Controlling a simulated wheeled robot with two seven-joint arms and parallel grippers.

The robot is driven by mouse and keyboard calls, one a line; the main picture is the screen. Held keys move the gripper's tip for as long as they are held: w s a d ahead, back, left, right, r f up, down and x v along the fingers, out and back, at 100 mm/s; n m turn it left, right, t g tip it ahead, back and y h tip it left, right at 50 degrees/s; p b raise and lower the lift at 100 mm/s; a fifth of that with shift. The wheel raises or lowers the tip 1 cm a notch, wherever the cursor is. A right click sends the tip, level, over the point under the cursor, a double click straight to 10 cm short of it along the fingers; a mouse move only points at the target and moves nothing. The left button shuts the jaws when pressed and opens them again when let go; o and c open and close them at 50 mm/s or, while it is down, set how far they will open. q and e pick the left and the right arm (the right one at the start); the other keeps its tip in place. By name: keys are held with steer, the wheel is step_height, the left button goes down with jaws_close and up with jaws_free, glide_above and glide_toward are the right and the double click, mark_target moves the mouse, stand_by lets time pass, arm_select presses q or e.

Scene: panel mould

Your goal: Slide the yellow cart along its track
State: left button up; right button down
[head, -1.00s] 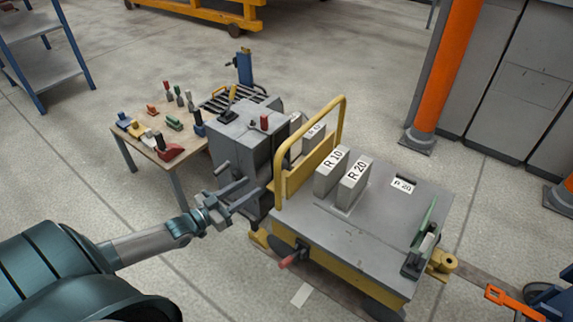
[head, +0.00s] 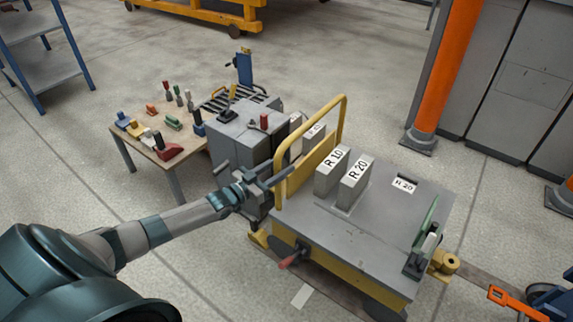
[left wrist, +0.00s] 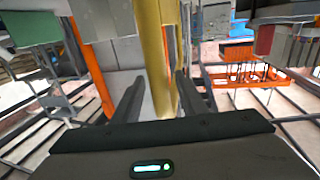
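The yellow cart (head: 340,232) has a grey top and stands on its floor track (head: 482,277). Its tall yellow push handle (head: 342,118) rises at the cart's left end. My left gripper (head: 284,180) is at the near post of this handle, partway up. In the left wrist view the yellow post (left wrist: 164,50) stands upright between the two fingers of the left gripper (left wrist: 160,88). The fingers are apart, with gaps beside the post. My right gripper is not in view.
Blocks marked R 10 (head: 329,173) and R 20 (head: 354,181) stand on the cart. A grey machine (head: 236,135) is close behind my left gripper. A small tool table (head: 143,147) stands left. An orange post (head: 440,75) rises at the right.

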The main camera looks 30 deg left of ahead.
arm_select(q)
steer(key=shift+x, duration=1.5)
jaws_close()
